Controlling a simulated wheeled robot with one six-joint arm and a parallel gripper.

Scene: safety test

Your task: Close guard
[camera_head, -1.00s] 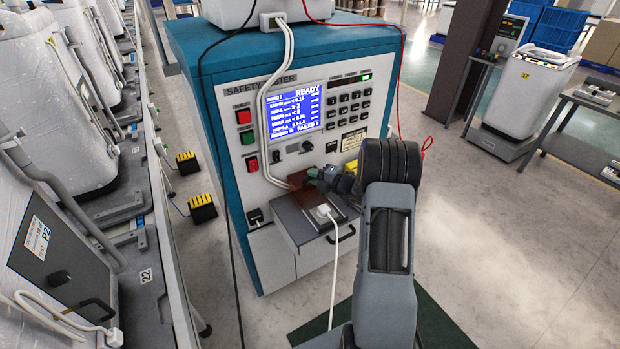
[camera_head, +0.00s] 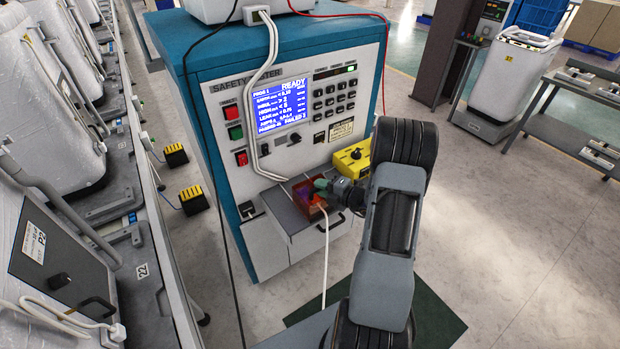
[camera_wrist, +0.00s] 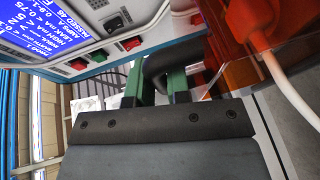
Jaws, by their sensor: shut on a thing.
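The guard (camera_head: 301,206) is a translucent orange-red cover on the grey shelf at the front of the safety tester. In the head view it sits low over the plug area; I cannot tell whether it is fully seated. In the wrist view the guard (camera_wrist: 222,42) fills the upper right, with a plug seen through it. My gripper (camera_head: 322,186) has green fingertips at the guard's upper right side. In the wrist view my gripper (camera_wrist: 163,86) is shut on a dark curved handle (camera_wrist: 160,62) of the guard.
The blue tester (camera_head: 200,140) has a lit READY screen (camera_head: 281,104). A white cord (camera_head: 326,262) hangs from the guard's front. A yellow box (camera_head: 351,160) stands close to the right of my gripper.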

